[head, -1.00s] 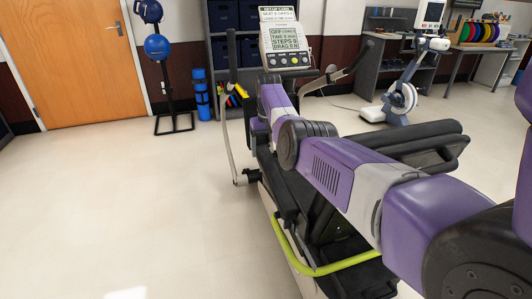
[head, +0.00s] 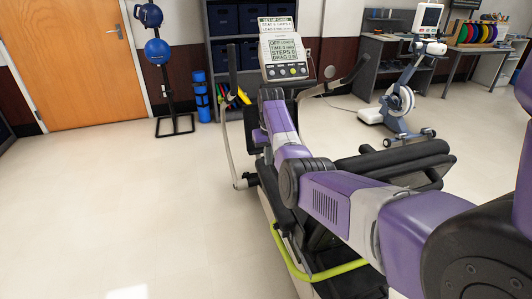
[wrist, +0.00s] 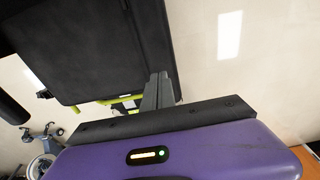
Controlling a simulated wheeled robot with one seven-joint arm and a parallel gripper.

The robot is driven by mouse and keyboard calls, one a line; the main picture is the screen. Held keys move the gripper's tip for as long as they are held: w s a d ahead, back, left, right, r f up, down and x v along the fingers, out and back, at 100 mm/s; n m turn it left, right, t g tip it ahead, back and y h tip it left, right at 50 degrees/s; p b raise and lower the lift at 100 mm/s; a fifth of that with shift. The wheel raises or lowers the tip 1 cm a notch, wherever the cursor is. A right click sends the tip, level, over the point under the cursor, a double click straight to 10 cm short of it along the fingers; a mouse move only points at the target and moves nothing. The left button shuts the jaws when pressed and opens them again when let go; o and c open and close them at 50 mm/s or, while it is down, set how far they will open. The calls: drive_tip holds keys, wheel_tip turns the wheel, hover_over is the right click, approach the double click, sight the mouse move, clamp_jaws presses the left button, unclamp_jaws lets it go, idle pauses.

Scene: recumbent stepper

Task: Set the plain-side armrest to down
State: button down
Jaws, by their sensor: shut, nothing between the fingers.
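The recumbent stepper stands at the centre of the head view, partly covered by my arm. A black padded armrest (head: 400,156) shows on its right side, behind my forearm, roughly level. I cannot tell whether it is the plain-side one. In the wrist view, my gripper (wrist: 158,88) has its grey fingers together and empty, beside the edge of a broad black panel (wrist: 85,45) of the machine. A rounded black part (wrist: 12,110) shows at the left edge; I cannot tell whether it is an armrest. My fingers are hidden in the head view.
The stepper's console (head: 285,58) and upright handles (head: 232,75) stand at the far end. A yellow-green bar (head: 335,270) runs low at the near end. A ball rack (head: 160,70) stands at back left, an exercise bike (head: 402,95) at back right. The left floor is clear.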

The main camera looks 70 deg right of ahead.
sight(265, 170)
wheel_tip(265, 170, up, 9)
drive_tip(key=s+a+t+h+p, duration=0.1)
drive_tip(key=a+t+h+p, duration=0.1)
drive_tip(key=p, duration=0.2)
drive_tip(key=x, duration=0.9)
drive_tip(key=b+x, duration=0.1)
drive_tip(key=x, duration=0.3)
drive_tip(key=shift+s+a+f, duration=0.3)
drive_tip(key=shift+s+f, duration=0.05)
drive_tip(key=shift+f, duration=0.1)
drive_tip(key=b+x, duration=0.2)
drive_tip(key=x, duration=0.1)
drive_tip(key=shift+f, duration=0.3)
drive_tip(key=shift+s+a, duration=0.1)
drive_tip(key=shift+w+d+p+v, duration=0.15)
drive_tip(key=shift+p+v, duration=0.25)
drive_tip(key=shift+v, duration=1.7)
drive_tip(key=shift+w+d+p+v, duration=0.15)
drive_tip(key=shift+p+v, duration=0.2)
drive_tip(key=shift+v, duration=1.8)
